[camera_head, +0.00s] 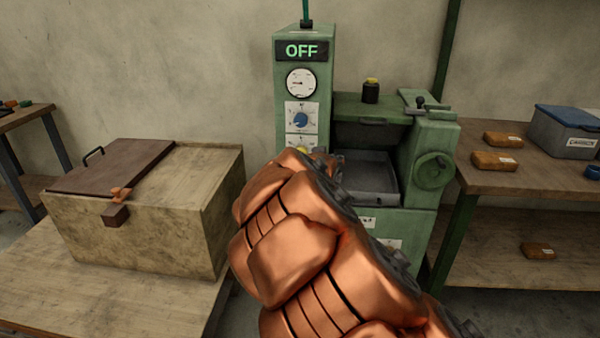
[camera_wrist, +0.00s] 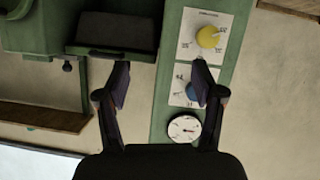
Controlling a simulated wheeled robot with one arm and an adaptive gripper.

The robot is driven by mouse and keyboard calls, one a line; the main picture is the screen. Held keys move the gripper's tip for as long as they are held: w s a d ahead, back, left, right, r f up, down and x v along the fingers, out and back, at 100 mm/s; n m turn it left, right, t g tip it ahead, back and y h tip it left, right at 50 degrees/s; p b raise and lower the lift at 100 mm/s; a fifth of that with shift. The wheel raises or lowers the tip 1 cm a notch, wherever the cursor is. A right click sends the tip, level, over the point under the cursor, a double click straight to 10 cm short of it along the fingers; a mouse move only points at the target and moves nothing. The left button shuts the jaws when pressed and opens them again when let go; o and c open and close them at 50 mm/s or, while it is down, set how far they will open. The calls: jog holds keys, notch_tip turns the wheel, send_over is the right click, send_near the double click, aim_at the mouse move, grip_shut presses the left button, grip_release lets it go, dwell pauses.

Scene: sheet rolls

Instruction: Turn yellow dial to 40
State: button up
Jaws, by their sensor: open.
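The yellow dial (camera_wrist: 208,37) sits on a white scale plate on the green machine's front panel in the wrist view, which shows the machine upside down. Its scale numbers are too small to read. In the head view only a bit of the yellow dial (camera_head: 302,150) shows above my copper-coloured arm. My gripper (camera_wrist: 163,82) is open and empty, its two fingers apart. In the wrist view the dial appears beyond the right fingertip, and they look apart. In the head view my arm hides the gripper's fingers.
A blue dial (camera_head: 300,120), a gauge (camera_head: 301,83) and an "OFF" display (camera_head: 302,50) are above the yellow dial. The machine's tray (camera_head: 365,172) and round side knob (camera_head: 433,167) are to the right. A wooden chest (camera_head: 150,230) stands left, a workbench (camera_head: 540,178) right.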

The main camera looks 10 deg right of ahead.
aim_at(301, 152)
jog(key=w+a+f+n+t+b, duration=0.1)
jog(key=w+a+f+t+b, duration=0.45)
jog(key=w, duration=0.25)
jog(key=p+x, duration=0.1)
jog(key=x, duration=0.6)
jog(key=shift+w+f+g+h, duration=0.25)
jog(key=shift+f+g+h, duration=0.1)
jog(key=shift+g, duration=0.1)
jog(key=c, duration=1.1)
